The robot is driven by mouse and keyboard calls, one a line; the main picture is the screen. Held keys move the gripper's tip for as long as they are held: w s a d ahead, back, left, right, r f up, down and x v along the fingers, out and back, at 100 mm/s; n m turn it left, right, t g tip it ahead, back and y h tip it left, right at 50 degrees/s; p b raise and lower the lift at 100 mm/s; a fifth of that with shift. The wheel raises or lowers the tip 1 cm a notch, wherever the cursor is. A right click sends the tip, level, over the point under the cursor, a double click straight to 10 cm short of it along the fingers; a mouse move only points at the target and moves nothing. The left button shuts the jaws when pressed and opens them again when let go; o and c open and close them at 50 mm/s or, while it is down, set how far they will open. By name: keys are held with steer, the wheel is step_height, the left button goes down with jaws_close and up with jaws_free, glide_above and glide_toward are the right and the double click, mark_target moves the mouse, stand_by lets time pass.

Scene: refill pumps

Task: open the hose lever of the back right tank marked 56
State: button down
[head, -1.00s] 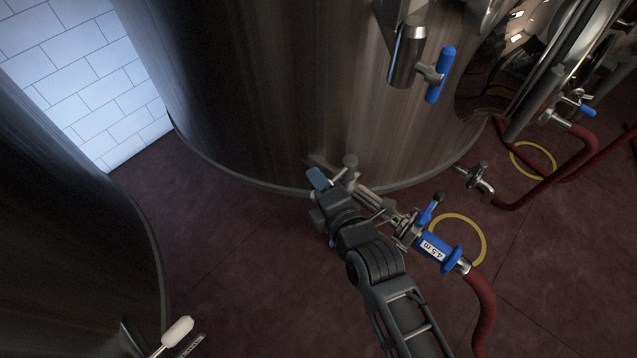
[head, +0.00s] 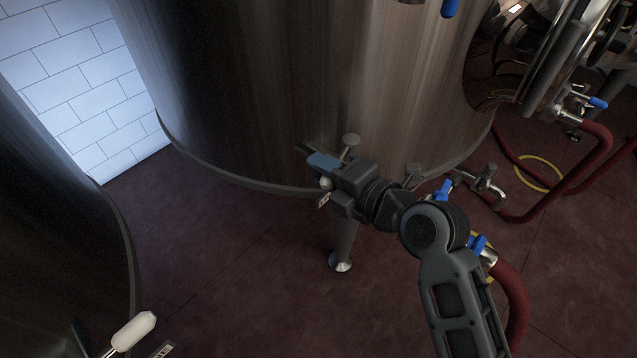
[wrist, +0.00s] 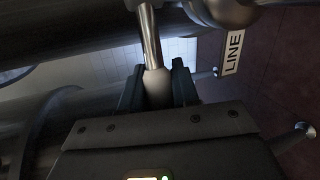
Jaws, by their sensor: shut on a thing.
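A large steel tank (head: 300,90) fills the middle of the head view; no number 56 is readable on it. My gripper (head: 322,168) is at the tank's lower front edge. In the wrist view my gripper (wrist: 158,88) is shut on the pale knob (wrist: 157,88) of a lever with a metal rod (wrist: 150,38). A small pale part of the knob (head: 326,184) shows beside the fingers in the head view. The valve body behind my gripper is mostly hidden. A tag reading LINE (wrist: 233,53) hangs to the right in the wrist view.
A hose coupling with blue parts (head: 477,245) and a red hose (head: 515,300) lie right of my arm, partly hidden. A tank leg (head: 342,255) stands below my gripper. Another tank (head: 50,220) and a white-knobbed lever (head: 135,330) are at left. Open floor lies between.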

steer(key=shift+d+f+n+g+y+b, duration=0.3)
steer(key=shift+d+f+n+b, duration=0.1)
steer(key=shift+d+b, duration=0.3)
steer(key=shift+s+r+b, duration=0.2)
steer(key=shift+s+b, duration=0.05)
steer(key=shift+b, duration=0.05)
steer(key=c, duration=1.1)
jaws_free()
steer(key=shift+o, duration=0.9)
steer(key=shift+a+r, duration=0.15)
steer(key=v, duration=0.8)
steer(key=shift+w, duration=0.15)
